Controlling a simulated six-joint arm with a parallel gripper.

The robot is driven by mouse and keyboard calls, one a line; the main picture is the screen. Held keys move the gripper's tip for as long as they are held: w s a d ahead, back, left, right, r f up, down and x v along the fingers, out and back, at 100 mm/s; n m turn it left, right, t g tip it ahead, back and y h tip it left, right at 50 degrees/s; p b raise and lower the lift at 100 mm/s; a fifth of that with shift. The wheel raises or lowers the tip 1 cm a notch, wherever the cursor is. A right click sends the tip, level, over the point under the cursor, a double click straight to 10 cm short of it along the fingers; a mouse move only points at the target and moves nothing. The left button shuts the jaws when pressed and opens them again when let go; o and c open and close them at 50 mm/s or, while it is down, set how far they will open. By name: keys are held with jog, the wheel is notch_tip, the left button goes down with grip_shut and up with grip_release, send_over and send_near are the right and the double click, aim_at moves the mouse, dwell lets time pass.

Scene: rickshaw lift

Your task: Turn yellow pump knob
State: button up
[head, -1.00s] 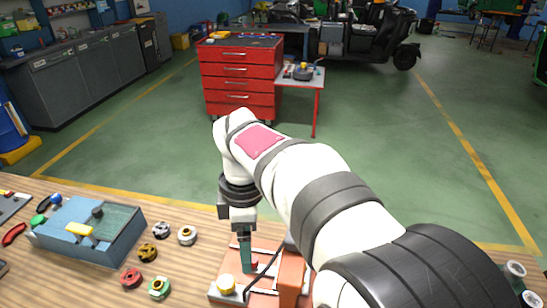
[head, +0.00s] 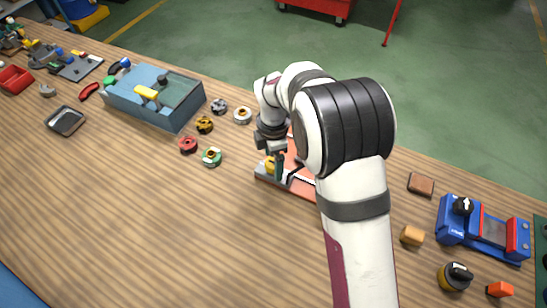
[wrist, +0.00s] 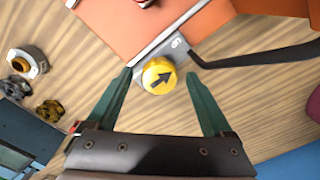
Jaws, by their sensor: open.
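The yellow pump knob (wrist: 158,76), round with a black arrow, sits on the grey corner of the orange pump (wrist: 120,22) in the wrist view. My gripper (wrist: 162,78) is open, with one green finger on each side of the knob. Whether the fingers touch it I cannot tell. My arm hides much of the pump.
A blue-grey box (head: 165,112) with a yellow handle stands to the left. Several round fittings, including a red one (head: 188,145) and a green one (head: 212,157), lie between. The front of the table is clear.

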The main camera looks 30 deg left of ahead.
grip_shut()
dwell(0.4)
